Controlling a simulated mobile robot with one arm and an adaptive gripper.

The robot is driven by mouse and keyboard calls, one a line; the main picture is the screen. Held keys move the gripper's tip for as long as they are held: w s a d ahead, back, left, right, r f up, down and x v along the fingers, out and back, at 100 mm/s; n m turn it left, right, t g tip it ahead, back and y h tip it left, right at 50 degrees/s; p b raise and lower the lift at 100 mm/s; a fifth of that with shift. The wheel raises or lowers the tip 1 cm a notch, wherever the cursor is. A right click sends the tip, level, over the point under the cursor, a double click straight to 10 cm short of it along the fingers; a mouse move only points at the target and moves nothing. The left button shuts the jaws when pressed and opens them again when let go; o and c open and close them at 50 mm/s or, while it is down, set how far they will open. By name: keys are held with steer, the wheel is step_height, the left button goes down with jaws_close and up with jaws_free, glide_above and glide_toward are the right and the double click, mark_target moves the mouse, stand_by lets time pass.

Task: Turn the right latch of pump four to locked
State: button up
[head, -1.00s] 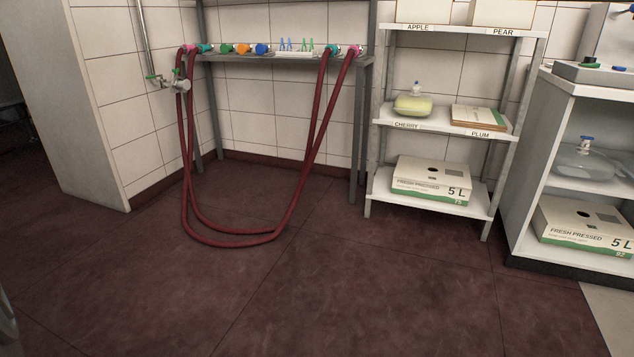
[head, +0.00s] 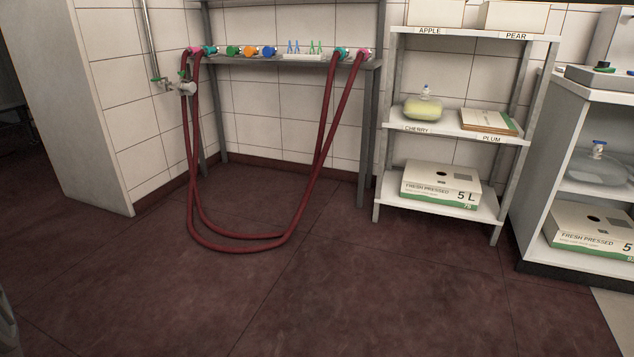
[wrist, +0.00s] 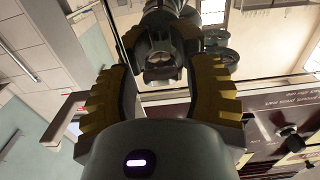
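My gripper (wrist: 162,65) shows in the wrist view with its two yellow-padded fingers spread apart. Nothing is held between them. A dark red panel (wrist: 268,112) with white lettering lies to the right of the fingers, apart from them. A black knob-like part (wrist: 291,141) sits on or in front of this panel. I cannot tell whether it belongs to pump four or is a latch. No pump or right latch can be made out for certain in the head view, and my gripper does not show there.
Red hoses (head: 240,245) hang from a grey rack (head: 374,120) down to the floor. A white shelf unit (head: 455,130) holds a yellow-filled container (head: 422,107) and a juice box (head: 440,185). A white cabinet (head: 535,175) stands at the right. The foreground floor (head: 330,310) is clear.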

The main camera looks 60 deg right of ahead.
jaws_close()
steer(key=shift+m, duration=0.3)
steer(key=m, duration=1.7)
steer(key=shift+a, duration=0.1)
stand_by(0.6)
